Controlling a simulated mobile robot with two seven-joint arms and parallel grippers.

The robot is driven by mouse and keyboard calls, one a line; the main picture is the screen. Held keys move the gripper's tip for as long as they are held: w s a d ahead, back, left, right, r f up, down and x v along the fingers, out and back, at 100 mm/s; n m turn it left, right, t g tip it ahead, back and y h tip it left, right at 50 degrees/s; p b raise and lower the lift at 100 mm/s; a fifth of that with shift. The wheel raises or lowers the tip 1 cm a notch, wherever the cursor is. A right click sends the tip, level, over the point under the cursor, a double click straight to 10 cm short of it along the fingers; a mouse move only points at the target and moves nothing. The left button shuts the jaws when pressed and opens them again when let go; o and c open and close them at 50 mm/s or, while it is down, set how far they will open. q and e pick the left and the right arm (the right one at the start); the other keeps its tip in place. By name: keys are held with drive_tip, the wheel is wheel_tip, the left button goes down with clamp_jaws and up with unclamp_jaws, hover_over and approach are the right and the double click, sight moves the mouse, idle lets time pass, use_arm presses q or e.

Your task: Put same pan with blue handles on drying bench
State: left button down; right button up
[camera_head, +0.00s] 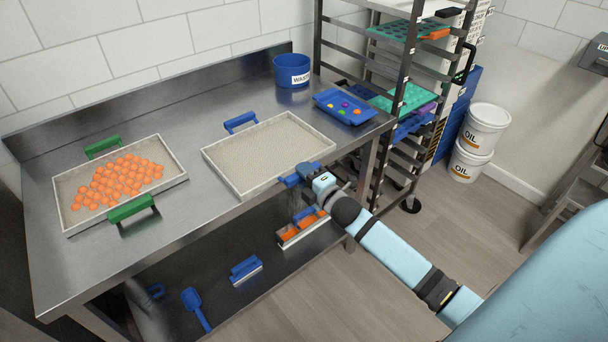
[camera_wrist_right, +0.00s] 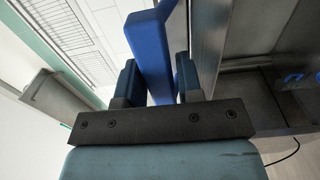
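The pan with blue handles (camera_head: 270,154) is a shallow pale tray with a beige, sandy-looking fill. It lies on the steel bench (camera_head: 215,135), near its right end. One blue handle (camera_head: 241,121) is at the far side and free. My right gripper (camera_head: 300,177) is at the near blue handle at the bench's front edge. In the right wrist view, this handle (camera_wrist_right: 152,50) stands between the two fingers, which appear pressed against both sides. My left gripper is in neither view. I cannot tell which surface is the drying bench.
A green-handled pan (camera_head: 70,187) with orange pieces lies at left. A blue waste tub (camera_head: 292,72) and small blue tray (camera_head: 345,107) are on the bench. A tray rack (camera_head: 318,40) and oil buckets (camera_head: 480,130) stand right. Tools lie on the lower shelf (camera_head: 245,300).

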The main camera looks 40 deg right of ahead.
drive_tip(key=shift+o, duration=1.1)
drive_tip(key=shift+s+r, duration=0.1)
drive_tip(key=shift+s, duration=0.05)
